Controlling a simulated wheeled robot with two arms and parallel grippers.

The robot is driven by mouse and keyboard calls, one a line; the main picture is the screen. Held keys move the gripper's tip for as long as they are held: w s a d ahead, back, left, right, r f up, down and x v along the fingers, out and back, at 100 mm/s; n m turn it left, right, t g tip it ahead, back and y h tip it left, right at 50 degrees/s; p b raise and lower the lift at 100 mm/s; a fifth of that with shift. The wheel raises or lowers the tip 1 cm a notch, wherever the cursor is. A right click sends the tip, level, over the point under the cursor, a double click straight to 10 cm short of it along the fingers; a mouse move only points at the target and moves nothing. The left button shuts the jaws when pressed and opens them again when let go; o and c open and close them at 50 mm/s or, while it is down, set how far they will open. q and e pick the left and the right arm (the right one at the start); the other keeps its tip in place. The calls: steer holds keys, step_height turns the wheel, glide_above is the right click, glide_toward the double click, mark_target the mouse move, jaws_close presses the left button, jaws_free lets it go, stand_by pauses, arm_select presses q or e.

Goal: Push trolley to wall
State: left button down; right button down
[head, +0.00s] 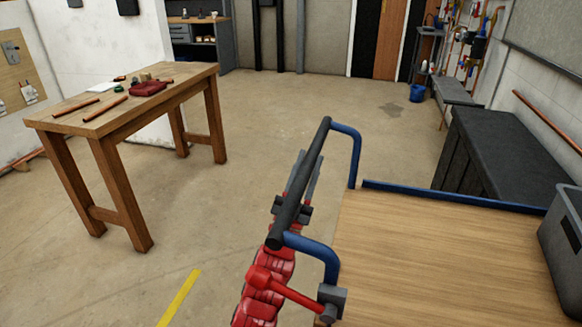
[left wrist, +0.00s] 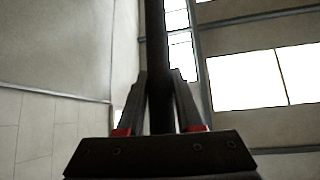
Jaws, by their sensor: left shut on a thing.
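The trolley (head: 440,240) has a wooden deck and a blue tube frame. It stands at the lower right of the head view. Its handle (head: 325,135) is a dark bar on the deck's left side, on blue bent tubes. My left gripper (head: 303,178), on a red arm, is at this bar. In the left wrist view the handle (left wrist: 156,30) runs between the two fingers of my left gripper (left wrist: 159,78), which is shut on it. A red lever (head: 296,294) with a grey block is at the trolley's near corner. My right gripper is not in view.
A grey bin (head: 567,235) stands on the deck at the right edge. A wooden workbench (head: 130,95) with pipes stands at left. A dark chest (head: 500,160) and a bench (head: 452,90) line the right wall. A blue bucket (head: 417,93) is further back. The middle floor is clear.

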arm_select(q)
steer(key=shift+s+d+b, duration=0.15)
steer(key=shift+s+d, duration=0.1)
steer(key=shift+d, duration=0.4)
steer(key=shift+s+d+b, duration=0.15)
steer(key=shift+s+d, duration=0.05)
steer(key=shift+d, duration=0.45)
steer(key=shift+r, duration=0.1)
steer(key=c, duration=1)
jaws_free()
steer(key=o, duration=0.4)
steer(key=shift+d, duration=0.3)
steer(key=shift+a, duration=0.1)
steer(key=shift+s+f, duration=0.1)
steer(key=shift+f, duration=0.1)
steer(key=v, duration=1.7)
steer(key=shift+a, duration=0.1)
